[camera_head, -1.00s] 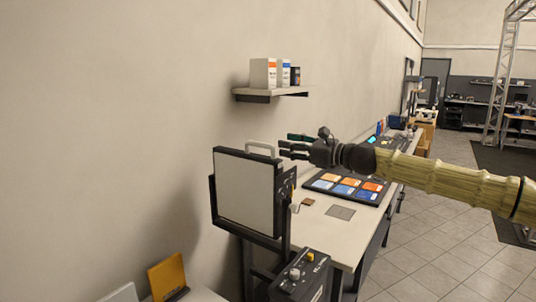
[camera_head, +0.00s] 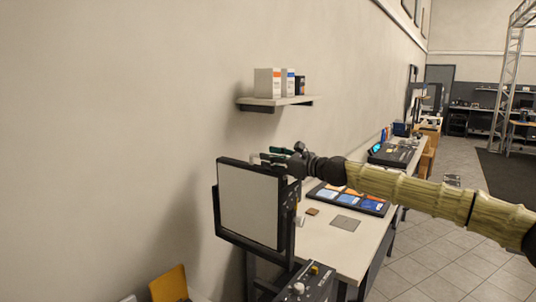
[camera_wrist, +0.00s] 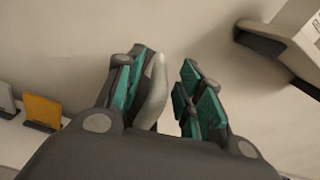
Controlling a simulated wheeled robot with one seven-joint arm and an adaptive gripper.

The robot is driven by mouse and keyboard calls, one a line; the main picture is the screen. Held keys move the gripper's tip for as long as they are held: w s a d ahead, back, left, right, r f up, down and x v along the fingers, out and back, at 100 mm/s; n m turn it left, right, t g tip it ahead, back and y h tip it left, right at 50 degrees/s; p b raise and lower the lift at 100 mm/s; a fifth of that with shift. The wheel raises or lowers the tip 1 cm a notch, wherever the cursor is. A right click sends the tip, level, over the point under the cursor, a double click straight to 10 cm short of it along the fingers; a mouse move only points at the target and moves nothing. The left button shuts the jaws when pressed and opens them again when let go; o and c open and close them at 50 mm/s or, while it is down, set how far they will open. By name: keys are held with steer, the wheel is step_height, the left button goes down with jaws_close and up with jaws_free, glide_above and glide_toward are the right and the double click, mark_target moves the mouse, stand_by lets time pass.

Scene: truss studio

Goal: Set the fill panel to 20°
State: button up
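The fill panel (camera_head: 249,203) is a flat pale panel in a dark frame, standing nearly upright in a dark yoke at the near end of the workbench. Its light handle (camera_head: 254,160) rises from the top edge, mostly hidden by my gripper. My gripper (camera_head: 272,157) is at the handle, just above the panel's top edge. In the wrist view the handle (camera_wrist: 153,92) lies between the teal-padded fingers, close to the left finger. A gap shows to the right finger, so the gripper is open around it. I cannot read any angle scale.
A control box with knobs (camera_head: 308,284) stands below the panel. The workbench (camera_head: 345,250) bears a board of coloured tiles (camera_head: 350,199) and a grey square plate (camera_head: 345,223). A wall shelf (camera_head: 275,102) with boxes hangs above. A yellow card (camera_head: 169,284) is at lower left.

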steer(key=shift+x, duration=0.95)
steer(key=shift+f, duration=0.1)
steer(key=shift+c, duration=0.3)
jaws_close()
